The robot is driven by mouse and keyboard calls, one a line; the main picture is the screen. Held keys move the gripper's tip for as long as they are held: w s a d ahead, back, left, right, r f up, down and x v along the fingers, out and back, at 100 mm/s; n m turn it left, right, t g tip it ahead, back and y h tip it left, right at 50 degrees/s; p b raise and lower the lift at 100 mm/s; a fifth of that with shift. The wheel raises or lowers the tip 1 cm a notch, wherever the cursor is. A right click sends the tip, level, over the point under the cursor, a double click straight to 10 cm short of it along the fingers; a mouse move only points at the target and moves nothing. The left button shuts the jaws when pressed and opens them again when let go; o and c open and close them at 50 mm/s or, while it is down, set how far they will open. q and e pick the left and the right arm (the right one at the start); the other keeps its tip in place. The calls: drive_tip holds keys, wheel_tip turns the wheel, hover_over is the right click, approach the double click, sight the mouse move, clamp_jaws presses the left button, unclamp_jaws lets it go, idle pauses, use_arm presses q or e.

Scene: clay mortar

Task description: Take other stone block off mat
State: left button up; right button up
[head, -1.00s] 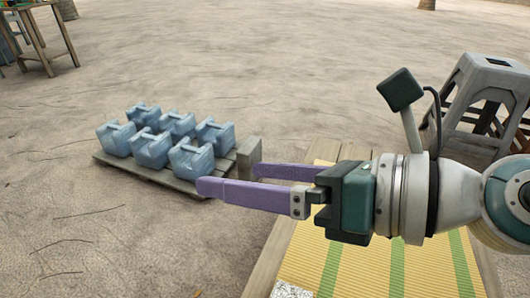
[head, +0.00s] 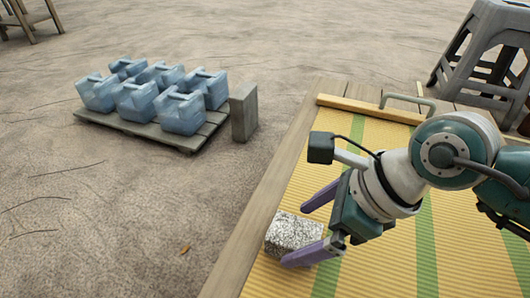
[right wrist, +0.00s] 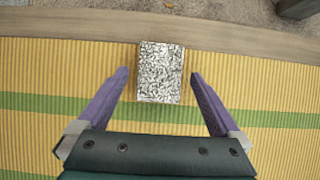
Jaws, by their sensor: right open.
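A speckled black-and-white stone block (head: 291,232) lies on the yellow mat (head: 391,150) with green stripes, near the mat's left edge. In the right wrist view the block (right wrist: 160,72) lies ahead of and between the finger lines, apart from both fingers. My right gripper (head: 310,225) is open and empty, its purple fingers on either side of the block's near end. It also shows in the right wrist view (right wrist: 159,75). How high the fingers are above the mat is hard to tell. My left gripper is not in view.
The mat lies on a wooden platform (head: 252,222) with a wooden bar (head: 370,109) across its far end. Left of it, several blue jugs (head: 136,100) stand on a pallet (head: 150,133), beside an upright grey block (head: 243,112). A grey stool (head: 487,50) stands at the back right.

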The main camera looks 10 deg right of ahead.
sight(299, 233)
drive_tip(key=b+x, duration=0.1)
drive_tip(key=x, duration=0.2)
drive_tip(key=shift+f+b, duration=0.2)
drive_tip(key=shift+b, duration=0.2)
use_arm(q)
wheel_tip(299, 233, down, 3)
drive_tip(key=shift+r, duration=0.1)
use_arm(e)
drive_tip(key=shift+r, duration=0.1)
clamp_jaws()
